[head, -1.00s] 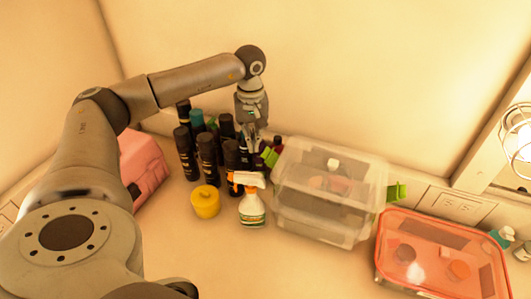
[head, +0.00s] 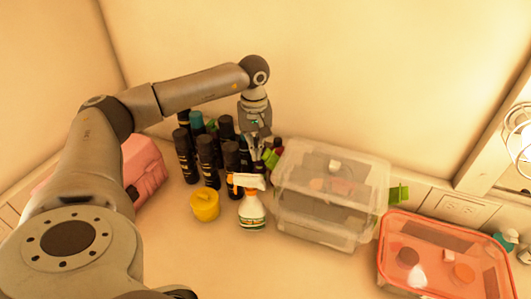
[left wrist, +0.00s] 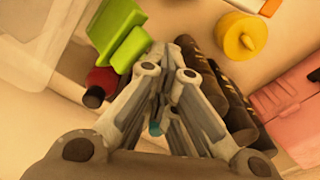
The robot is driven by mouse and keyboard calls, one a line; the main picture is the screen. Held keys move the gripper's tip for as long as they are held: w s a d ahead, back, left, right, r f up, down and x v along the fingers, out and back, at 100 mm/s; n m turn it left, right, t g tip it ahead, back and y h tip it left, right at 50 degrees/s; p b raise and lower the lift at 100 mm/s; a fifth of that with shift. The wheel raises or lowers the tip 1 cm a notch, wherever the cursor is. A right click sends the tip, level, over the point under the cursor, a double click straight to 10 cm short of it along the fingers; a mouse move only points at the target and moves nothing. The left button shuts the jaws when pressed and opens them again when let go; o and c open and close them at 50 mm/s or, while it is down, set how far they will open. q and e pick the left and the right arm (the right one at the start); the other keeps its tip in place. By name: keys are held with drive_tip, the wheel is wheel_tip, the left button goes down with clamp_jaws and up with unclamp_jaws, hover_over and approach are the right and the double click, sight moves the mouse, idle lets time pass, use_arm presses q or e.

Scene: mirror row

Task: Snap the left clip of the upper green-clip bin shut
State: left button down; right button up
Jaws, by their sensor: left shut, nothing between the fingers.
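Two clear bins are stacked; the upper bin (head: 340,172) sits on the lower bin (head: 325,222). A green clip (head: 269,157) sticks out at the stack's left side, partly hidden by my fingers. In the left wrist view two green pieces (left wrist: 124,50) show beside the clear wall; I cannot tell which bin each belongs to. Another green clip (head: 399,194) sticks out on the right side. My left gripper (head: 257,152) is shut and empty, pointing down just left of the left clip. In the left wrist view its fingers (left wrist: 166,55) are close to the green; contact is unclear.
Several dark bottles (head: 208,152) crowd behind and left of my left gripper. A spray bottle (head: 251,212) and a yellow container (head: 205,204) stand in front. A pink box (head: 147,167) is at left, a red-rimmed bin (head: 445,258) at right.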

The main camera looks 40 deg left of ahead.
use_arm(q)
drive_tip(key=shift+w+d+r+p, duration=0.2)
drive_tip(key=shift+d, duration=0.5)
drive_tip(key=shift+w+d+r+p, duration=0.15)
drive_tip(key=shift+w+d, duration=0.05)
drive_tip(key=shift+d, duration=0.45)
drive_tip(key=shift+w+d+r+p, duration=0.2)
drive_tip(key=shift+w+d, duration=0.05)
drive_tip(key=shift+d, duration=0.5)
drive_tip(key=shift+w+d+r+p, duration=0.15)
drive_tip(key=shift+w+d+r, duration=0.1)
drive_tip(key=shift+d, duration=0.5)
drive_tip(key=shift+s+a+r+p, duration=0.15)
drive_tip(key=shift+r+p, duration=0.45)
drive_tip(key=shift+r, duration=0.35)
drive_tip(key=shift+a+r+p, duration=0.2)
drive_tip(key=shift+r+p, duration=0.4)
drive_tip(key=shift+r, duration=0.35)
drive_tip(key=shift+s+a+r+p, duration=0.15)
drive_tip(key=shift+r+p, duration=0.45)
drive_tip(key=shift+r, duration=0.35)
drive_tip(key=shift+w, duration=0.1)
drive_tip(key=shift+f, duration=0.1)
